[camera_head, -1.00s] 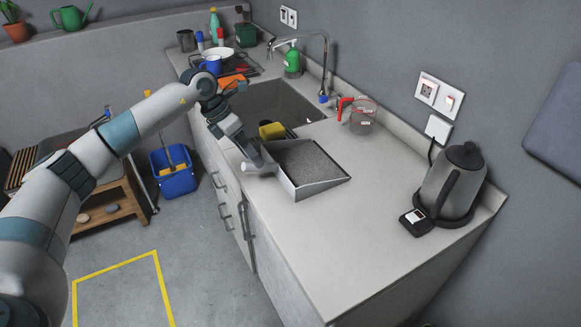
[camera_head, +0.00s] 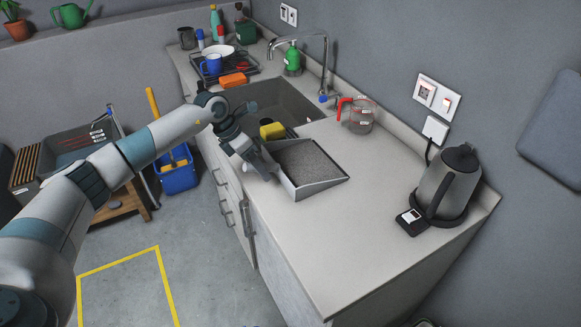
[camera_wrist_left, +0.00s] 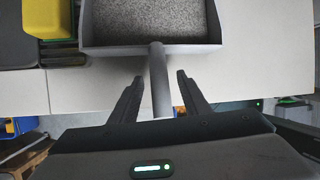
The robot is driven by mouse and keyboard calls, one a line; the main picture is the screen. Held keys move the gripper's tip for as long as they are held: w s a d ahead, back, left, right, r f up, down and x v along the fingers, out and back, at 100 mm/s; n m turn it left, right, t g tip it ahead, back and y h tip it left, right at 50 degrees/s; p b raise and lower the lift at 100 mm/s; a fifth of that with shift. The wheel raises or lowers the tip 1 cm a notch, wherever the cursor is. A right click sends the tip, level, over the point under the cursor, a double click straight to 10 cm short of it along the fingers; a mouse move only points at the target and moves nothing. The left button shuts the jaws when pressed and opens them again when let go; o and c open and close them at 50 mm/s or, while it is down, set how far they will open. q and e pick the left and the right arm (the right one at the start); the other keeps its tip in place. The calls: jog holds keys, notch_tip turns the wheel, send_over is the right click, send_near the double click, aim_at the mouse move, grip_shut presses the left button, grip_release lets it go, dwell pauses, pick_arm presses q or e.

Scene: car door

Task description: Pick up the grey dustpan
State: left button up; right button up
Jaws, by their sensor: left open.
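The grey dustpan (camera_head: 310,166) lies on the counter just in front of the sink, its pan to the right. In the left wrist view its pan (camera_wrist_left: 152,25) is at the top, and its round handle (camera_wrist_left: 159,82) points down toward my gripper. My left gripper (camera_head: 271,170) is at the handle, over the counter's front edge. In the left wrist view my left gripper (camera_wrist_left: 156,82) is open, with one finger on each side of the handle and a gap showing on both sides. In the head view the arm and gripper hide most of the handle. My right gripper is not in view.
A yellow sponge (camera_head: 272,130) sits by the sink (camera_head: 285,105), close behind the dustpan. A red-handled measuring jug (camera_head: 359,116) and a kettle (camera_head: 449,184) stand farther right. The counter (camera_head: 345,235) right of and in front of the dustpan is clear.

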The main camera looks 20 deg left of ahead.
pick_arm(q)
grip_shut()
jog(key=shift+r, duration=0.15)
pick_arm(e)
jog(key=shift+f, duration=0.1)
